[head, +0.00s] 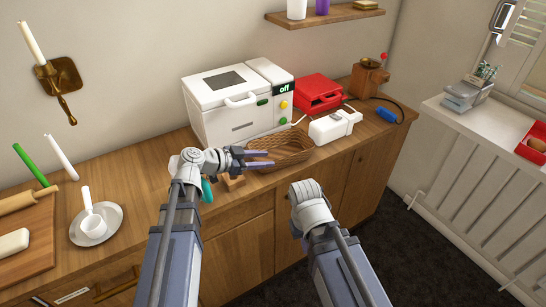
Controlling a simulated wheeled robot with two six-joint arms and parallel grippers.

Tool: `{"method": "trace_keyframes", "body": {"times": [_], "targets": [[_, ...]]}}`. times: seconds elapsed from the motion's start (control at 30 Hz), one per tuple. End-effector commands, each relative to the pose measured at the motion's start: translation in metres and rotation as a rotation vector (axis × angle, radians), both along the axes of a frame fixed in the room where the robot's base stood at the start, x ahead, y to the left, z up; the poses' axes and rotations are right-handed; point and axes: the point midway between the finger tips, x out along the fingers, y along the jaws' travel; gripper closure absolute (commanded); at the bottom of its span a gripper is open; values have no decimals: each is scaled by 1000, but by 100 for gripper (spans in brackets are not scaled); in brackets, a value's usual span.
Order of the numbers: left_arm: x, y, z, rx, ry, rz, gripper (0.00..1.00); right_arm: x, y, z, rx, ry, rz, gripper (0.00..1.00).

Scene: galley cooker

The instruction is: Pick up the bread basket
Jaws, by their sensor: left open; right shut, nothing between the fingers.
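The bread basket (289,146) is a brown oval wicker basket standing on the wooden counter, in front of the white appliance. My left gripper (262,158) is open, with its two purple-grey fingers pointing right at the basket's left end. The fingers overlap the basket's near left side in the picture; I cannot tell whether they touch it. My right arm reaches up in front of the counter, right of the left arm. Its wrist shows below and in front of the basket, but its gripper fingers do not show.
A white oven-like appliance (225,112) marked "off" stands behind the basket. A white device (335,127) sits close to its right, near a red box (316,92). A small wooden item (233,182) and a teal one (207,190) lie near my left wrist.

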Motion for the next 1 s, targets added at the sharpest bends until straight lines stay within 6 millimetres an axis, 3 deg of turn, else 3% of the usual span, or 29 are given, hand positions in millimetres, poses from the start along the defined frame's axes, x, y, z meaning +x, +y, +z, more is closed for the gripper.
{"method": "trace_keyframes", "body": {"times": [0.53,0.83,1.0], "targets": [[18,-25,-11,1,3,-2,58,0,0,-11,0,0,0,100],[43,-56,-24,1,4,-4,58,0,0,-24,0,0,0,100],[45,-60,-24,1,3,0,58,0,0,-23,0,0,0,100]]}}
